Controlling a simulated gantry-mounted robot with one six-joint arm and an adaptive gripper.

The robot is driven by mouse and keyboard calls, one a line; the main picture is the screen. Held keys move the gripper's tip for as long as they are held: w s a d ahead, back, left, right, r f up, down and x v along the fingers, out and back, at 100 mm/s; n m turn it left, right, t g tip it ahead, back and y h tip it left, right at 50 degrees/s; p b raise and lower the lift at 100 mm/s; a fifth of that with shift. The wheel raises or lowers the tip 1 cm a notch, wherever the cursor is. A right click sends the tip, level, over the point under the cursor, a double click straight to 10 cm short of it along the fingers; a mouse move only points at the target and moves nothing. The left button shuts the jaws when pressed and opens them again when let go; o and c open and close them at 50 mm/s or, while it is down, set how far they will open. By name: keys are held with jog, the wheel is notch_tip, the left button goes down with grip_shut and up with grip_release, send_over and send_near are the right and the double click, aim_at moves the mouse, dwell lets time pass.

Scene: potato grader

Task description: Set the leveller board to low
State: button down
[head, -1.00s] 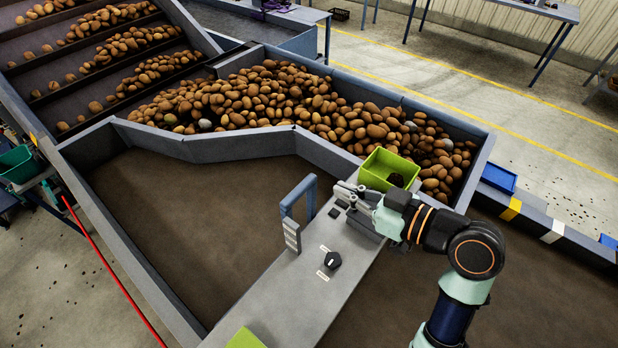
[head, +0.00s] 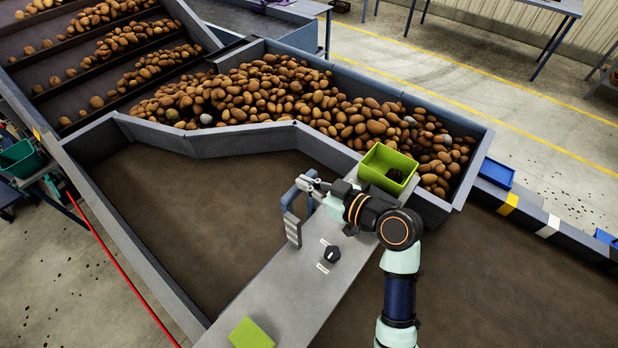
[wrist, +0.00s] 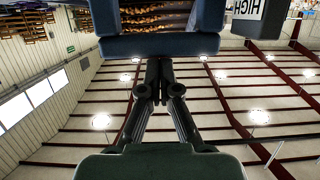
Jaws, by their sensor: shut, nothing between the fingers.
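The blue leveller handle (head: 288,199) is an upright arch on the grey beam, beside a stepped grey marker plate (head: 293,232). My gripper (head: 304,182) is at the top bar of the arch and hides part of it. In the wrist view, the shut fingers (wrist: 158,75) point at the blue bar (wrist: 160,45), with their tips at its lower edge. I cannot tell whether they touch it. Nothing is between the fingers. A white label reading HIGH (wrist: 262,12) shows at the upper right of the wrist view.
A black knob (head: 332,254) with small labels sits on the beam (head: 285,285). A green bin (head: 372,168) stands behind my wrist, and a green block (head: 250,334) lies at the front. Potatoes (head: 270,95) fill the trough behind. The brown belt (head: 180,220) at left is clear.

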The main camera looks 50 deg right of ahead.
notch_tip(320, 180, down, 6)
jog(key=b, duration=0.5)
jog(key=shift+r, duration=0.2)
jog(key=s+r+p, duration=0.1)
jog(key=s+r, duration=0.6)
jog(key=s, duration=0.2)
jog(key=shift+s+d+r+p, duration=0.15)
jog(key=shift+s+d+p, duration=0.1)
jog(key=shift+s+p, duration=0.1)
